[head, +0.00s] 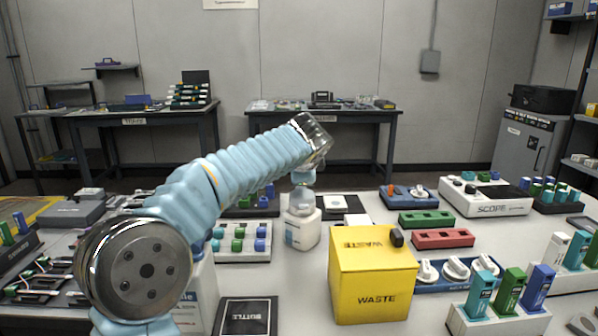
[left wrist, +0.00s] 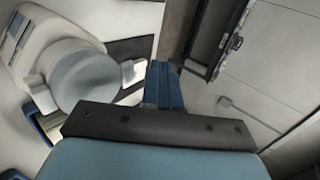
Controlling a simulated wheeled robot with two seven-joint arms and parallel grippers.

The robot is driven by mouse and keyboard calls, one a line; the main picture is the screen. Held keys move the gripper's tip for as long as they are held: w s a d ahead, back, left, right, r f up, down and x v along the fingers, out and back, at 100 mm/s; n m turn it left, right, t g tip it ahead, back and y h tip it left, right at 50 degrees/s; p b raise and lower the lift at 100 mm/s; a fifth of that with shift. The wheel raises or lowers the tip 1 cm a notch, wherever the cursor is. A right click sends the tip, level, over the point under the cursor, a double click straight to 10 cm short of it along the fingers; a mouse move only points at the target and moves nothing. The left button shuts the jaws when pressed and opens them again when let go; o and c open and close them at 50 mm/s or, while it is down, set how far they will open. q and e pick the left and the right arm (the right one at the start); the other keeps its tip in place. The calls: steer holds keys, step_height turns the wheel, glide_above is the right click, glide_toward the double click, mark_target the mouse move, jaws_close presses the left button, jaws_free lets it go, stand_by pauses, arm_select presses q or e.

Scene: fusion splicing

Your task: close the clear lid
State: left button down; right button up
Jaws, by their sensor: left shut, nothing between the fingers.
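A white bottle (head: 302,229) stands upright on the table, near the middle of the head view. Its pale, see-through top (head: 303,178) rises just below the end of my left arm. I cannot tell from the head view whether a lid there is open. In the left wrist view, a round grey-blue disc (left wrist: 85,75) sits between white side pieces; I cannot tell whether it is the clear lid. My left gripper (left wrist: 161,82) shows its blue fingers together and empty, to the right of the disc. In the head view its fingers are hidden. My right gripper is not in view.
A yellow waste bin (head: 373,280) stands right of the bottle. A tray of coloured blocks (head: 240,254) is left of it. Green (head: 426,219) and red (head: 443,239) blocks and a white scope unit (head: 485,196) lie further right. A dark bottle mat (head: 246,317) lies in front.

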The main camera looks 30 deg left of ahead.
arm_select(q)
steer(key=shift+s+f, duration=0.1)
steer(key=shift+s+d+f+b, duration=0.25)
steer(key=shift+s+d+b, duration=0.15)
steer(key=shift+s+b, duration=0.25)
steer(key=v, duration=1.3)
steer(key=shift+r, duration=0.25)
